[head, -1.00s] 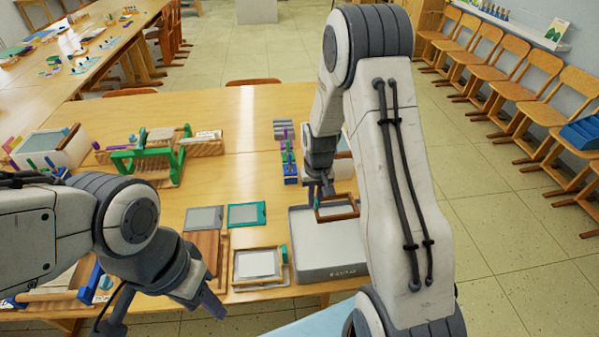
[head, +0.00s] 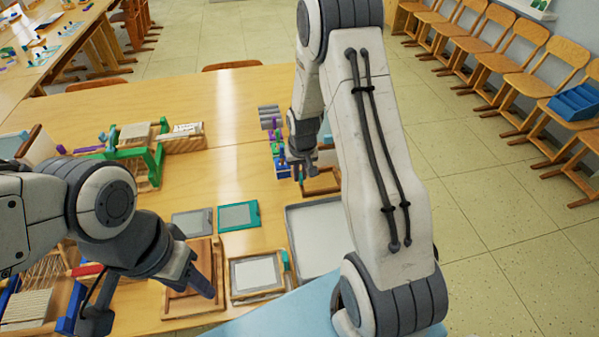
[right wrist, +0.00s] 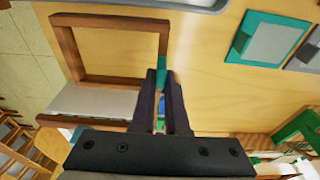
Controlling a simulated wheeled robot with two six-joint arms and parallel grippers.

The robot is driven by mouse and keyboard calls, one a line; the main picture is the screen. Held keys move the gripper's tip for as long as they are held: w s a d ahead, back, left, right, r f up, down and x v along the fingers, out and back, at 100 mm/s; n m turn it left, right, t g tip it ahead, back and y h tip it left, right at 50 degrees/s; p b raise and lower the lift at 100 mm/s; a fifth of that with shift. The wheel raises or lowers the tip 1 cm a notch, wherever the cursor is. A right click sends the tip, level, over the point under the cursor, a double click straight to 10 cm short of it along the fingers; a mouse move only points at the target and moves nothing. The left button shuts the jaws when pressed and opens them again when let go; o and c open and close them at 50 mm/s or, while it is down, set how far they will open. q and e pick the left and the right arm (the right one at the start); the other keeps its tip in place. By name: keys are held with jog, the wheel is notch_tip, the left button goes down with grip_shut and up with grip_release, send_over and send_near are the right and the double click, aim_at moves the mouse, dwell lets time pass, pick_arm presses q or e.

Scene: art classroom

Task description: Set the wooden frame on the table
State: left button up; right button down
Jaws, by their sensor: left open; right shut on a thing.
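The brown wooden frame (head: 321,181) is in my right gripper (head: 302,177), just past the far edge of the grey tray in the head view. In the right wrist view the wooden frame (right wrist: 110,79) is an empty rectangle, and the fingers of my right gripper (right wrist: 162,78) are at its near right corner. It is low over the table (head: 225,120); I cannot tell whether it touches. My left gripper (head: 207,287) is open and empty, above the wooden boards at the front.
The grey tray (head: 291,222) stands at the front right edge, partly hidden by my right arm. A teal frame (head: 239,216), a grey panel (head: 192,222) and a light wood frame (head: 256,274) lie left of it. Blue blocks (head: 279,158) stand close left of my right gripper. The table's middle is clear.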

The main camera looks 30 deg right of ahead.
jog(key=shift+f, duration=0.15)
notch_tip(320, 180, down, 5)
jog(key=b, duration=0.4)
jog(key=shift+r, duration=0.35)
jog(key=shift+s, duration=0.1)
jog(key=shift+f, duration=0.4)
dwell(0.5)
jog(key=shift+f, duration=0.2)
jog(key=shift+f, duration=0.15)
dwell(0.9)
jog(key=shift+f+b, duration=0.45)
jog(key=shift+b, duration=0.1)
jog(key=shift+f, duration=0.45)
dwell(0.8)
